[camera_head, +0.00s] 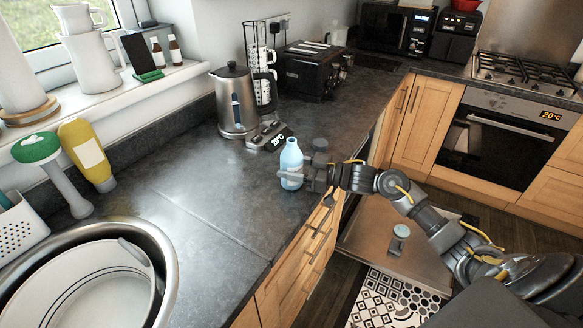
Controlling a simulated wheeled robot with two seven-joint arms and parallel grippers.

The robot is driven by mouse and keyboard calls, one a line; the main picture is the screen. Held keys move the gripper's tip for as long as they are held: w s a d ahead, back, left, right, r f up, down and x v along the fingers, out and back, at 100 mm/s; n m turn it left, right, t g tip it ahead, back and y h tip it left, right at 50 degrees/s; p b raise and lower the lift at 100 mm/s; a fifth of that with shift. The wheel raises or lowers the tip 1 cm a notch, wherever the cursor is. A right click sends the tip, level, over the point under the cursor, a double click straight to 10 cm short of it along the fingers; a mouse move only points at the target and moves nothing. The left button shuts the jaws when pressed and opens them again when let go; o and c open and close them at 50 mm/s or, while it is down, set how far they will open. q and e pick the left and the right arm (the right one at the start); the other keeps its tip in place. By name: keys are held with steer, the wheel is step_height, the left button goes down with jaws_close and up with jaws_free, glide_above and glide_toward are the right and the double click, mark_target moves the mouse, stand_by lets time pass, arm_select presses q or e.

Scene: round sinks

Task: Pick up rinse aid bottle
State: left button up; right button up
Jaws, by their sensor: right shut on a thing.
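The rinse aid bottle (291,160) is light blue with a narrow neck and a pale label. It stands upright at the front edge of the dark countertop. My right gripper (292,177) comes in from the right and is shut around the lower body of the bottle. Whether the bottle's base touches the counter cannot be told for certain. My left gripper is not in view.
A steel kettle (236,102) stands behind the bottle, with a black toaster (310,70) farther back. A round sink (165,262) with a white bowl is at lower left. A yellow bottle (88,155) stands by the windowsill. An open dishwasher door (375,240) lies below my right arm.

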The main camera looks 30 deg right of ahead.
mark_target(292, 158)
steer(key=shift+r, duration=0.2)
steer(key=shift+r+b, duration=0.35)
steer(key=shift+r, duration=0.65)
steer(key=shift+s+r, duration=0.1)
steer(key=shift+r, duration=0.3)
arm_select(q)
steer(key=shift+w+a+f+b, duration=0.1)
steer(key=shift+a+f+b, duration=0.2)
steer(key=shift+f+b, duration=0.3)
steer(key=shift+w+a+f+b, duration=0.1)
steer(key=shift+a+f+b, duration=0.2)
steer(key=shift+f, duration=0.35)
arm_select(e)
steer(key=s+d+r, duration=0.3)
steer(key=s+r, duration=0.6)
steer(key=s, duration=0.4)
steer(key=shift+d+r, duration=0.25)
steer(key=shift+d, duration=0.05)
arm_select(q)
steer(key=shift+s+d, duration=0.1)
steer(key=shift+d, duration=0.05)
arm_select(e)
steer(key=shift+s, duration=0.15)
